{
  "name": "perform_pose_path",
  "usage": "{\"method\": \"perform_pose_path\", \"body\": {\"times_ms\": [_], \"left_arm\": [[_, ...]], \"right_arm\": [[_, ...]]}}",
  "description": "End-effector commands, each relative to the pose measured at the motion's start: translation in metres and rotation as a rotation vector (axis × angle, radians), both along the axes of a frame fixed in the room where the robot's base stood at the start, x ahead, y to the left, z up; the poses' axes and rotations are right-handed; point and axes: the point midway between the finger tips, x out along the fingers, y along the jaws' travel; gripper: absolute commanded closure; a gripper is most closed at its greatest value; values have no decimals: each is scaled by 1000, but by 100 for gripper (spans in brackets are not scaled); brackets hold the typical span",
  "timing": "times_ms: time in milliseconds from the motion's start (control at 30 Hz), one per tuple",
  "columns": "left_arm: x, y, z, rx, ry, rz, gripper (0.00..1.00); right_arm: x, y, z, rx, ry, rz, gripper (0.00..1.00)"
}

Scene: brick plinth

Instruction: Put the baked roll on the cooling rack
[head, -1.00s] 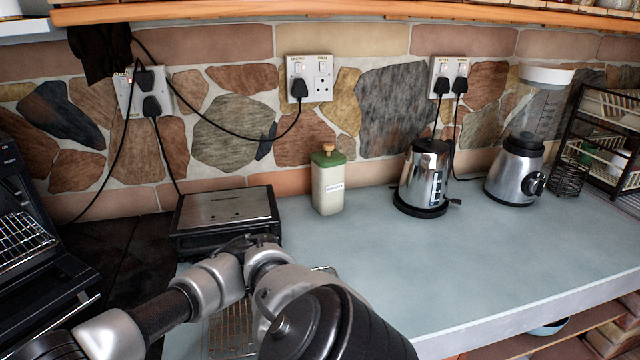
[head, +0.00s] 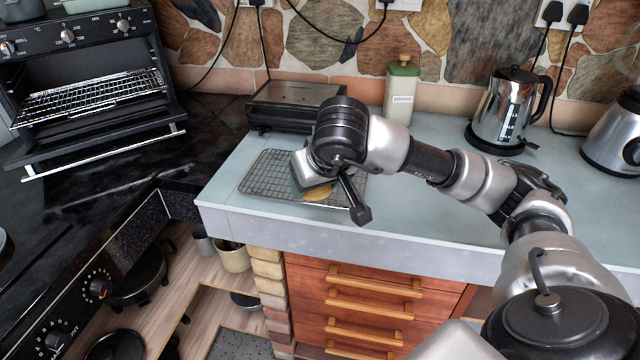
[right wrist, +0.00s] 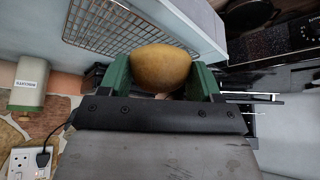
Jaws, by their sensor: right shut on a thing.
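The baked roll (head: 318,193) is golden brown and sits at my right gripper (head: 308,190) in the head view. In the right wrist view the roll (right wrist: 160,68) is between the two green fingers of the right gripper (right wrist: 160,78), which is shut on it. The cooling rack (head: 262,175) is a dark wire grid on the counter. The roll is over the rack's right part, near its front edge; I cannot tell whether it touches the wires. The wrist hides part of the rack and roll. The rack (right wrist: 90,22) also shows in the right wrist view. My left gripper is not in view.
An open oven (head: 90,85) with a wire shelf is at the left. A flat metal appliance (head: 290,95) stands behind the rack. A green-lidded canister (head: 401,90), kettle (head: 507,108) and blender (head: 615,130) stand along the counter. The counter's front edge is close to the rack.

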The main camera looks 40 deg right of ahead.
Motion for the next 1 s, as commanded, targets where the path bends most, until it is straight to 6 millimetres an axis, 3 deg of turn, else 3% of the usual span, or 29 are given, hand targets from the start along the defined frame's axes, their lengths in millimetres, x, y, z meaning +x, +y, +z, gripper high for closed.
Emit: {"method": "perform_pose_path", "body": {"times_ms": [33,100,300,467,700,833,1000], "left_arm": [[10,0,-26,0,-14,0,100],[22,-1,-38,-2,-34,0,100],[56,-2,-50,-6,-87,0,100],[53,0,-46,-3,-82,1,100],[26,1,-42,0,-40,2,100],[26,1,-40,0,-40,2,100],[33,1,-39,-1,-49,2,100]], "right_arm": [[5,-23,-6,0,-7,-41,59],[6,-46,4,1,-6,-74,59],[6,-80,25,3,-2,-115,59],[27,-86,16,6,6,-118,59],[82,-93,-17,7,4,-118,59],[105,-97,-30,6,4,-118,59],[118,-100,-40,2,1,-117,59]]}}
